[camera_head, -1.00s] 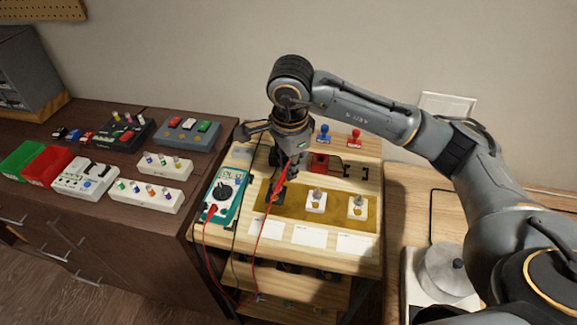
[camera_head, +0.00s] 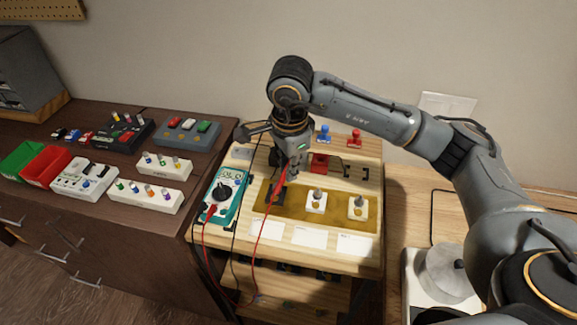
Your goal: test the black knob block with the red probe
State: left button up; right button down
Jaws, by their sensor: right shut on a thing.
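My right gripper (camera_head: 287,172) is shut on the red probe (camera_head: 280,181), over the left end of the tan mat (camera_head: 298,208). The probe points down at the black knob block (camera_head: 275,196), which is partly hidden behind the probe. I cannot tell whether the tip touches it. The probe's red lead runs down past the front of the bench. The teal multimeter (camera_head: 224,196) lies to the left, with a red plug in its lower part; its display is too small to read surely. My left gripper is not in view.
Two white knob blocks (camera_head: 316,202) (camera_head: 358,207) stand on the mat to the right. White cards (camera_head: 309,237) lie in front. Blue (camera_head: 324,134) and red (camera_head: 354,139) upright pieces stand behind. Pedals and bins crowd the dark cabinet at left. A metal pot (camera_head: 445,270) stands at right.

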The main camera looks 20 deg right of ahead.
jog(key=shift+f+b, duration=0.4)
dwell(3.4)
jog(key=shift+r+p, duration=1.4)
jog(key=shift+r, duration=1.6)
